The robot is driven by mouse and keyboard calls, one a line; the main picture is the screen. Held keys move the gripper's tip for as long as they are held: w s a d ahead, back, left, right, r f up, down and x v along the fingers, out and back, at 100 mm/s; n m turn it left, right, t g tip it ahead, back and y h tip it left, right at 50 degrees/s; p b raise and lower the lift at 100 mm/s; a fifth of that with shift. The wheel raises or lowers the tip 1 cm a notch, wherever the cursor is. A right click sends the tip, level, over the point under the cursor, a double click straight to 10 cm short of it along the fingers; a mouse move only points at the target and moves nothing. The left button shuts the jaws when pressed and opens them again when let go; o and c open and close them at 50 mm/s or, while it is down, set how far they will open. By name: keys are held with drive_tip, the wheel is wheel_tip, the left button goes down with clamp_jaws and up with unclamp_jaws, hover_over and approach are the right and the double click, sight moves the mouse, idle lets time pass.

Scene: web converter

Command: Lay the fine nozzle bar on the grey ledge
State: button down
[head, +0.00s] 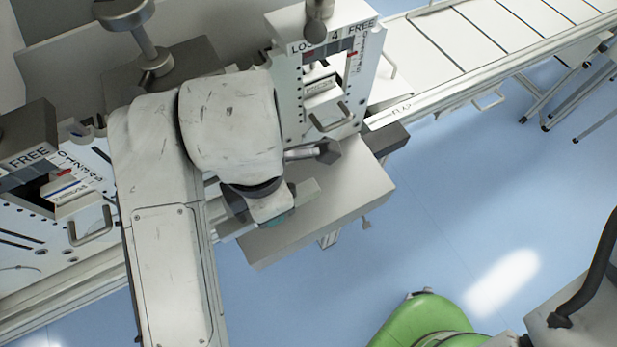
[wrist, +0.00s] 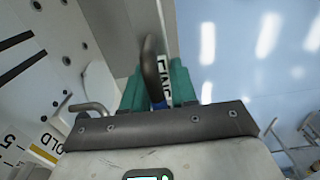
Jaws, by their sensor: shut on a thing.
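My gripper (wrist: 157,84) has teal fingers, shut on the fine nozzle bar (wrist: 163,72) by its dark handle. A white label, partly hidden, and a bit of blue show between the fingers. In the head view my gripper (head: 279,222) is mostly hidden under my wrist, with only a little teal showing. The bar (head: 306,190), a thin light grey strip, sticks out past the wrist over the grey ledge (head: 345,190). The ledge is a flat block in front of the slotted panel. I cannot tell whether the bar touches it.
A white panel (head: 290,95) marked LOCK 4 FREE stands behind the ledge, with a handled cassette (head: 325,100) in its slot. A dark lever (head: 328,152) juts over the ledge. Another handled unit (head: 75,200) is at left. A conveyor (head: 480,45) runs upper right. The ledge's right part is bare.

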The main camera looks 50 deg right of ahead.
sight(308, 183)
drive_tip(key=d+f, duration=0.2)
drive_tip(key=d, duration=0.1)
drive_tip(key=d+f, duration=0.2)
drive_tip(key=d, duration=0.1)
drive_tip(key=d+f, duration=0.3)
drive_tip(key=shift+w, duration=0.25)
drive_tip(key=f, duration=0.3)
drive_tip(key=shift+d+f, duration=0.15)
drive_tip(key=shift+d, duration=0.25)
drive_tip(key=shift+f, duration=0.45)
drive_tip(key=shift+f+b, duration=0.15)
drive_tip(key=shift+b, duration=0.15)
drive_tip(key=c, duration=0.9)
unclamp_jaws()
